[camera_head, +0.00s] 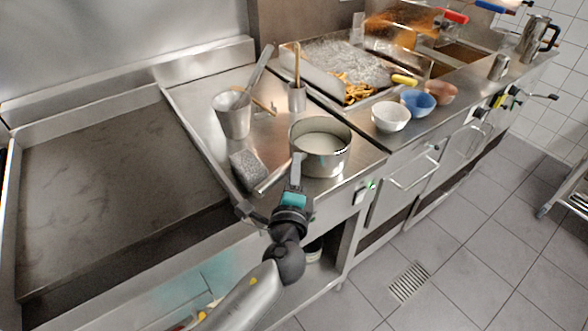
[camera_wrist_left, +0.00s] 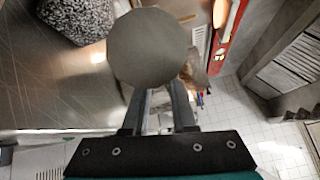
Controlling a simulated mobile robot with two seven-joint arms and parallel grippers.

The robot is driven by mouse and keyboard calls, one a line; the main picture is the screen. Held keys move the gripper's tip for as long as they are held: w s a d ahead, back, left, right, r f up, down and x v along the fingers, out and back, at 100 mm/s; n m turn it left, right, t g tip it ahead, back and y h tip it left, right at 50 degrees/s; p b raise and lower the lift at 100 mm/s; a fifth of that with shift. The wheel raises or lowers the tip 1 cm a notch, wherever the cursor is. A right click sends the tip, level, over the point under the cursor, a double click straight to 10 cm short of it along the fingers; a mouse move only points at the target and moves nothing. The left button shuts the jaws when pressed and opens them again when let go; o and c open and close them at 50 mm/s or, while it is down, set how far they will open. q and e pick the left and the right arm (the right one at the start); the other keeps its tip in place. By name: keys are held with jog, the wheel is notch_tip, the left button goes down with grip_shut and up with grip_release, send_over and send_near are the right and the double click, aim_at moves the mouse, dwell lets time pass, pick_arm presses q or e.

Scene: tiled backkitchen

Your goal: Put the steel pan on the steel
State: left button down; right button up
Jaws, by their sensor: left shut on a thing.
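The steel pan (camera_head: 320,160) is a round, deep pot with a pale inside, over the front right of the steel worktop (camera_head: 185,95) in the head view. My left gripper (camera_head: 297,170) is shut on the pan at its near left side. In the left wrist view, a plain grey disc, which looks like the pan (camera_wrist_left: 153,47), is beyond my left fingertips (camera_wrist_left: 160,92). The exact grip is hard to see, and I cannot tell whether the pan touches the worktop. My right gripper is not in view.
A grey speckled block (camera_head: 248,170) lies left of the pan. A steel cup (camera_head: 233,118) and a utensil holder (camera_head: 297,97) stand behind. Bowls (camera_head: 390,117) sit to the right. A wide, empty griddle (camera_head: 110,180) is at the left.

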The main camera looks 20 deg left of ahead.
pick_arm(q)
jog(key=shift+w+r, duration=0.1)
jog(key=shift+r, duration=0.1)
jog(key=c, duration=1.1)
grip_release()
jog(key=shift+f, duration=0.2)
jog(key=o, duration=0.4)
jog(key=shift+r, duration=0.1)
jog(key=b+v, duration=0.1)
jog(key=v, duration=1.1)
